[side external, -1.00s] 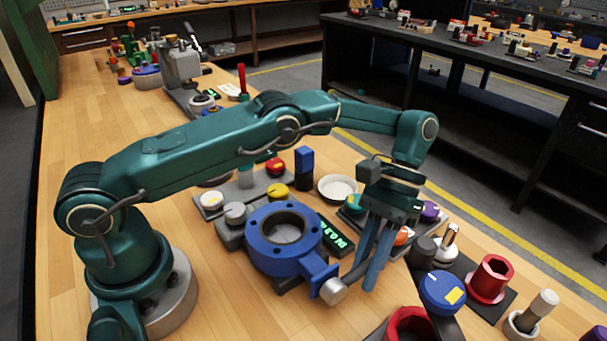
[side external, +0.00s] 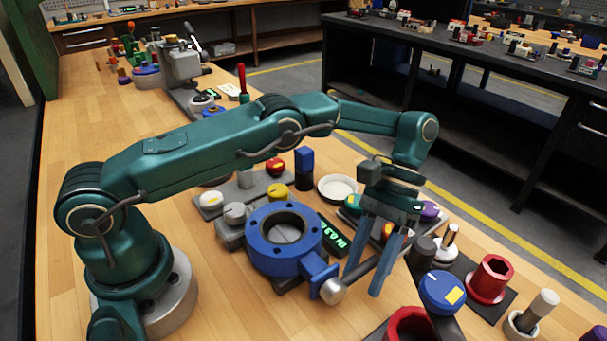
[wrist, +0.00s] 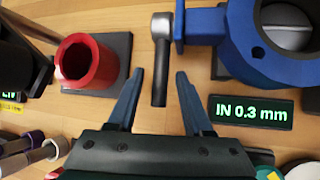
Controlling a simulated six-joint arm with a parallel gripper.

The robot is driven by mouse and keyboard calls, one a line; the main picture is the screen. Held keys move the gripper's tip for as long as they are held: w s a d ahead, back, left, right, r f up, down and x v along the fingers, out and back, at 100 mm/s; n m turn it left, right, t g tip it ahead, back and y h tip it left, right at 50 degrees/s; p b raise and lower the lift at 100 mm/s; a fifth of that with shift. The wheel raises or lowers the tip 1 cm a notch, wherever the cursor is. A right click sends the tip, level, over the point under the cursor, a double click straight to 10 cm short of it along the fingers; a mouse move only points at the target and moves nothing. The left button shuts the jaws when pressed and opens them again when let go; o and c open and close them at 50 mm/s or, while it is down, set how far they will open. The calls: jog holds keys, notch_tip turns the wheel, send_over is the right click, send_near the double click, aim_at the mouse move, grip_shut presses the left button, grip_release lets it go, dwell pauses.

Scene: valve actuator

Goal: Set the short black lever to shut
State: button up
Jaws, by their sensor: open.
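The short black lever (side external: 361,271) has a round silver hub on the square blue neck of the blue valve body (side external: 309,263). In the side view it points up and right from the hub. In the wrist view the lever (wrist: 159,80) hangs straight down from its grey hub, with the valve body (wrist: 228,30) to its right. My gripper (side external: 363,285) is open and points down at the lever. In the wrist view my gripper (wrist: 160,74) has one finger on each side of the handle's lower part, with gaps on both sides. Contact is not visible.
A green-lit display (wrist: 250,112) reads "IN 0.3 mm" beside the valve. A red hollow socket (wrist: 87,62) on a dark plate stands left of the lever.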

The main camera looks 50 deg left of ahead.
jog(key=shift+r+t, duration=0.4)
jog(key=shift+t, duration=0.2)
